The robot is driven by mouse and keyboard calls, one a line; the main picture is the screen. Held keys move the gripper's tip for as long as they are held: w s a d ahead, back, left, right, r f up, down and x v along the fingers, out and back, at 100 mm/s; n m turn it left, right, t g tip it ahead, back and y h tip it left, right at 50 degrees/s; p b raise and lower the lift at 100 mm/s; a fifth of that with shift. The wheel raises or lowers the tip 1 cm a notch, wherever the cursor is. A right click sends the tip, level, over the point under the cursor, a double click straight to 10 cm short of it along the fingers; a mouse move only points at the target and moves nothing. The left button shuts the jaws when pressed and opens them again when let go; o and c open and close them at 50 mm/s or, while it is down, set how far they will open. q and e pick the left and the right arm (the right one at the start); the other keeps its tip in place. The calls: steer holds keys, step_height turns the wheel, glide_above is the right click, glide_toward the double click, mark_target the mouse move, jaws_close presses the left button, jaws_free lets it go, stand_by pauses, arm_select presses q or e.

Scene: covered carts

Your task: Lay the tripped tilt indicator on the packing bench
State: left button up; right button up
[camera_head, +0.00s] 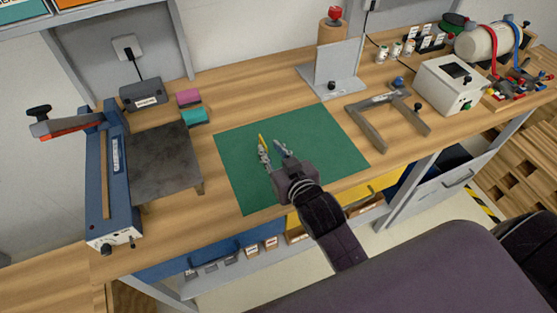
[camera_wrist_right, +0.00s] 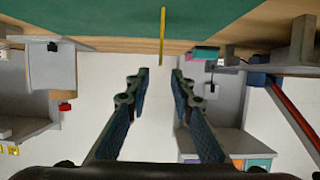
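The packing bench (camera_head: 226,224) has a wooden top with a green mat (camera_head: 330,140) on it. My right gripper (camera_head: 271,144) is open over the mat, its two fingers apart with nothing between them. A thin yellow piece (camera_head: 261,138) shows by the left fingertip; it may be the tilt indicator, but I cannot make out its face or a tripped mark. In the right wrist view the yellow strip (camera_wrist_right: 163,35) is seen edge-on, just beyond the fingertips and between their lines. I cannot tell whether it touches the mat. My left gripper is not in view.
A blue machine with a dark plate (camera_head: 165,160) stands left. A grey bracket (camera_head: 335,75), a grey frame (camera_head: 375,120) and a white box (camera_head: 448,85) stand right. The mat around the gripper is mostly clear.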

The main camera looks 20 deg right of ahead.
steer(key=v, duration=0.5)
steer(key=shift+s+b, duration=0.15)
steer(key=shift+b, duration=0.2)
